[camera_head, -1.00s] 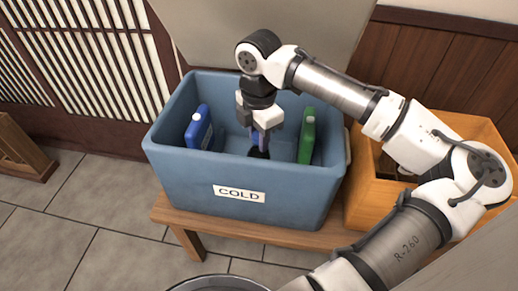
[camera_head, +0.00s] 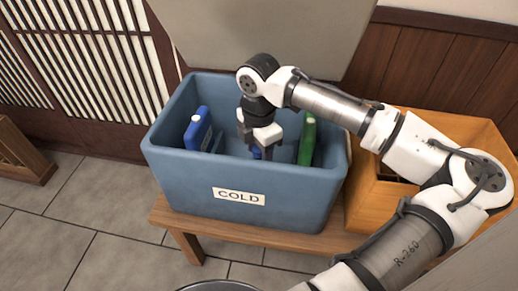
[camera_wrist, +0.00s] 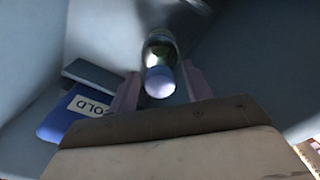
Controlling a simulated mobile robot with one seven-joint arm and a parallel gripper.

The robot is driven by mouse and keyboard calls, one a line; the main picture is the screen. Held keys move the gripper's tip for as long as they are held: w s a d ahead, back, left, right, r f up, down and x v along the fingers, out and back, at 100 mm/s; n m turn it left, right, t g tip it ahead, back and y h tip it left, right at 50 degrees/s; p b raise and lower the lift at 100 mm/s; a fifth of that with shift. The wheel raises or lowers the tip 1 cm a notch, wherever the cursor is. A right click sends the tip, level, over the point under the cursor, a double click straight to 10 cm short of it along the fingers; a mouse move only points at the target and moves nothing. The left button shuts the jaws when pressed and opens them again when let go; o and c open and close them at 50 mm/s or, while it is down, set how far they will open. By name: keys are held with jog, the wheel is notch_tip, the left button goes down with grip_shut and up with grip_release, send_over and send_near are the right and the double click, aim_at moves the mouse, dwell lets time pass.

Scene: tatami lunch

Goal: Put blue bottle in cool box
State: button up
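The cool box (camera_head: 175,172) is an open blue box marked COLD on its front. My gripper (camera_head: 257,148) points down inside it, near the middle. In the wrist view my gripper (camera_wrist: 165,92) has its two fingers apart, one on each side of a bottle (camera_wrist: 160,65). Narrow gaps show between the bottle and the fingers. The bottle looks dark with a pale round end, and its colour is hard to tell there. In the head view a small blue patch (camera_head: 256,153) shows under my gripper; the rest is hidden by the gripper and front wall.
A blue pack (camera_head: 197,130) with a white cap stands at the box's left side, and a green one (camera_head: 307,140) at its right. The wrist view shows a blue thing labelled COLD (camera_wrist: 75,118). A wooden crate (camera_head: 362,205) stands to the right. The bench (camera_head: 230,236) supports the cool box.

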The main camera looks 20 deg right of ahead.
jog(key=shift+r, duration=0.1)
notch_tip(320, 180, up, 12)
jog(key=p, duration=0.2)
jog(key=shift+p, duration=0.35)
dwell(1.2)
